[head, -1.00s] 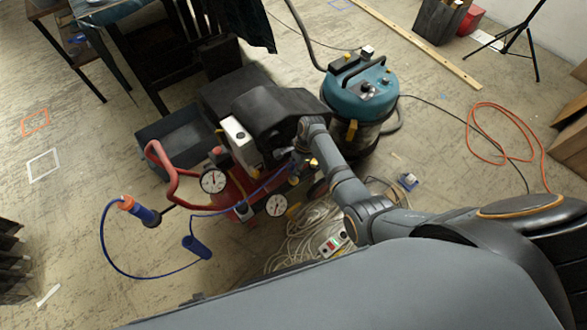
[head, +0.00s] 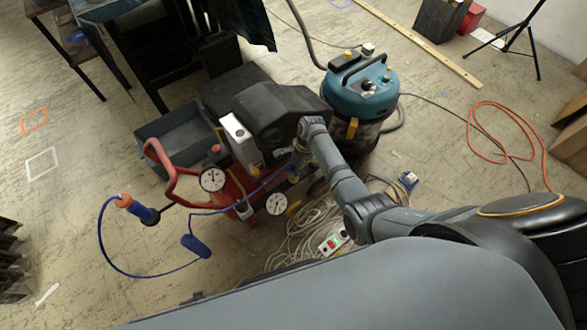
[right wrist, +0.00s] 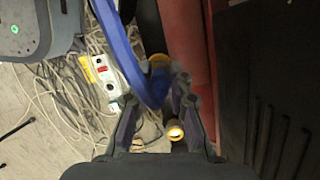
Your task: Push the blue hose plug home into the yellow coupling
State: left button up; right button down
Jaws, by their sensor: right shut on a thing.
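My right gripper (right wrist: 155,90) is shut on the blue hose plug (right wrist: 154,94), whose blue hose (right wrist: 118,45) runs up out of the right wrist view. Two yellow fittings show there, one just beyond the fingertips (right wrist: 158,61) and one beside the right finger (right wrist: 175,130). I cannot tell which is the coupling, or whether the plug touches it. In the head view my right gripper (head: 297,165) is at the red compressor (head: 233,190); the plug's tip is hidden there. My left gripper is not in view.
A teal vacuum (head: 362,92) stands close right. Coiled cable (head: 310,235) lies below.

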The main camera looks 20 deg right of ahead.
jog(key=shift+f, duration=0.15)
jog(key=c, duration=1.1)
grip_release()
jog(key=shift+c, duration=0.2)
jog(key=v, duration=1.2)
